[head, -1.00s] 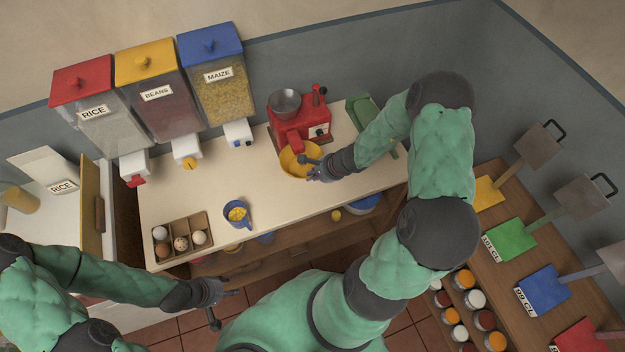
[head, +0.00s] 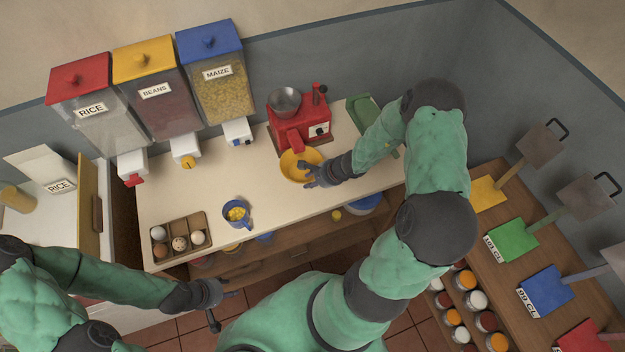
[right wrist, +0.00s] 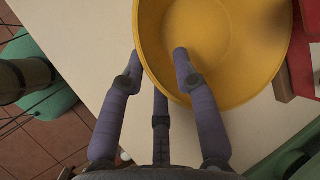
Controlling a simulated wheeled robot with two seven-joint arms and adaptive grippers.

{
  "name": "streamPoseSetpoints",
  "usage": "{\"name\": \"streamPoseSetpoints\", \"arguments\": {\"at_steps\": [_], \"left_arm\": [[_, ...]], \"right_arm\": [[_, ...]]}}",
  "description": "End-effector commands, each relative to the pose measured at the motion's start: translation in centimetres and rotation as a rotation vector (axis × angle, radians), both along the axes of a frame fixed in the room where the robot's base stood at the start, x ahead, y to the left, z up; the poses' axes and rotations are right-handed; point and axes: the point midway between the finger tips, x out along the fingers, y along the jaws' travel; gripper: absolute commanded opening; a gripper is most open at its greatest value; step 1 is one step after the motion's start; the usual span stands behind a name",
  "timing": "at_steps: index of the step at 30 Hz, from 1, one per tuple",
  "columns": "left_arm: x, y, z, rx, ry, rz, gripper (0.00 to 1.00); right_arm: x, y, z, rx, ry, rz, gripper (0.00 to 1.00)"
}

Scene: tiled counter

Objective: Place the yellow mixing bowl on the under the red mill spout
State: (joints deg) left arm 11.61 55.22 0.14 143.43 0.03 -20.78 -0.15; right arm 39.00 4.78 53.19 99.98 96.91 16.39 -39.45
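The yellow mixing bowl (head: 289,172) is at the front of the red mill (head: 291,117), with its far edge close to the red mill spout (head: 294,143). I cannot tell whether it rests on the counter. My right gripper (head: 309,173) is at the bowl's near right rim. In the right wrist view, one finger of the gripper (right wrist: 158,62) reaches over the inside of the bowl (right wrist: 228,45); the middle finger's tip goes out of sight at the rim, so the gripper appears shut on the rim. My left gripper (head: 226,309) is open and empty in front of the counter.
A blue cup (head: 239,221) with yellow contents and an egg box (head: 181,236) stand on the counter's left half. Rice, beans and maize dispensers (head: 215,86) line the back wall. A green tray (head: 367,119) lies right of the mill. The counter's middle is clear.

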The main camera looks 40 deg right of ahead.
Motion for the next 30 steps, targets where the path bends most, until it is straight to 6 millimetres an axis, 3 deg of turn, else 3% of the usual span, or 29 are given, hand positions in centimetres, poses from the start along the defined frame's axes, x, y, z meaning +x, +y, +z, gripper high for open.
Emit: {"name": "streamPoseSetpoints", "arguments": {"at_steps": [8, 21, 30], "left_arm": [[0.0, 0.0, 0.5, 0.000, 0.000, 0.000, 0.40], [0.0, 0.0, 3.0, 0.000, 0.000, 0.000, 0.40], [0.0, 0.0, 3.8, 0.000, 0.000, 0.000, 0.40]], "right_arm": [[0.0, 0.0, 0.5, 0.000, 0.000, 0.001, 0.30], [-4.0, -2.4, 7.5, -0.002, -0.001, -0.003, 0.30], [-5.6, -3.2, 10.1, 0.000, 0.000, -0.001, 0.30]]}}
